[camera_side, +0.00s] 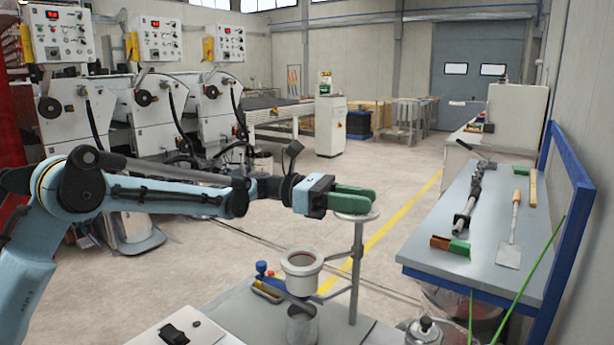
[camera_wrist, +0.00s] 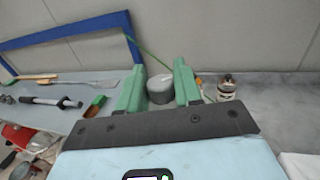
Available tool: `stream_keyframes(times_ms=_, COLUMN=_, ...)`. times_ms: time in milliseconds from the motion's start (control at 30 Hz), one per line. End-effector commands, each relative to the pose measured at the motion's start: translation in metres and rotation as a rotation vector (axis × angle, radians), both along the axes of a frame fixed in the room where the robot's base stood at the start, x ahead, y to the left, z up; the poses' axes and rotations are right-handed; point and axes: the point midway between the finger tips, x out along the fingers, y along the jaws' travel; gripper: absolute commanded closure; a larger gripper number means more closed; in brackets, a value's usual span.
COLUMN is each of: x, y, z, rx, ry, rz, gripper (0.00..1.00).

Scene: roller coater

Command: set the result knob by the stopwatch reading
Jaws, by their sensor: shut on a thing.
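My gripper (camera_side: 352,198) has green fingers and is held level over the round grey top (camera_side: 358,215) of a metal stand in the side view. In the wrist view, my gripper (camera_wrist: 159,85) has a grey round piece (camera_wrist: 160,91) between its fingers and is shut on it. I cannot tell whether this piece is the result knob. No stopwatch reading is legible. A small dark display (camera_wrist: 148,176) shows at the lower edge of the wrist view; I cannot tell what it belongs to.
A pale cup (camera_side: 302,263) sits beside the stand, above a grey metal beaker (camera_side: 302,326). A bottle (camera_side: 424,331) stands at the front. The right-hand bench (camera_side: 425,235) holds tools and has a blue frame (camera_side: 578,205). Coating machines (camera_side: 155,108) line the back left.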

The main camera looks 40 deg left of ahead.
Motion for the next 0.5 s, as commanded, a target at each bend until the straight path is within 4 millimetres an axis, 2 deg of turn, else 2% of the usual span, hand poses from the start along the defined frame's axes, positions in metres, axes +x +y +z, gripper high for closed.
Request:
stream_keyframes(times_ms=267, x=0.0010, y=0.0000, z=0.0025, rx=-0.008, ry=0.000, rz=0.003, gripper=0.97)
stream_keyframes(times_ms=300, x=0.0010, y=0.0000, z=0.0025, rx=-0.008, ry=0.000, rz=0.003, gripper=0.65)
stream_keyframes(times_ms=400, x=0.0007, y=0.0001, z=0.0020, rx=-0.006, ry=0.000, rz=0.003, gripper=0.49)
stream_keyframes(times_ms=500, x=0.0004, y=0.0000, z=0.0016, rx=-0.005, ry=0.000, rz=0.002, gripper=0.48)
